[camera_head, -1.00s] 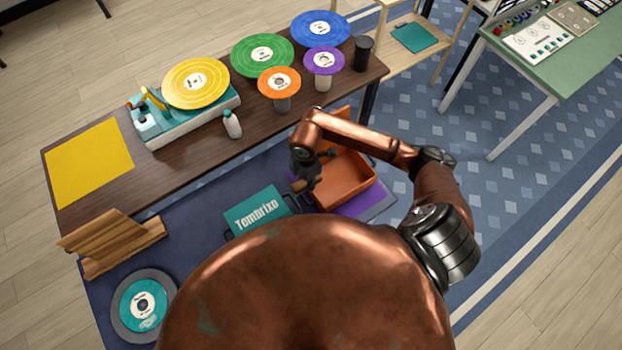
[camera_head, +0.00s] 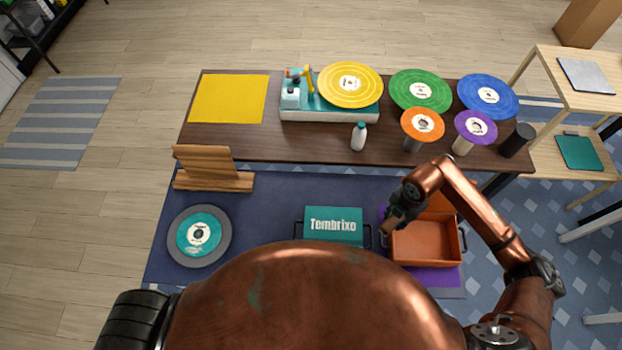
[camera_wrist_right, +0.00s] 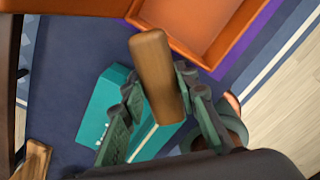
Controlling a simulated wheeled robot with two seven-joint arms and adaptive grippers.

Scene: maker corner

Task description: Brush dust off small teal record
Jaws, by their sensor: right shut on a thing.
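The small teal record (camera_head: 187,243) lies flat on a round grey mat (camera_head: 173,222) at the left of the dark blue floor-level cloth. Any dust on it is too small to make out. My right gripper (camera_head: 397,217) is far to the right of the record, at the left edge of the orange crate. It is shut on a brown wooden piece, likely the brush's handle (camera_head: 389,225). In the right wrist view the wooden handle (camera_wrist_right: 157,75) stands between the two fingers. Its bristles are hidden. My left gripper is out of view.
The orange crate (camera_head: 430,261) looks empty. A teal Tembrixo box (camera_head: 333,240) and a wooden stand (camera_head: 213,180) lie along the way to the record. A dark table (camera_head: 310,147) behind holds larger records, a turntable (camera_head: 330,112) and a white bottle (camera_head: 358,138).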

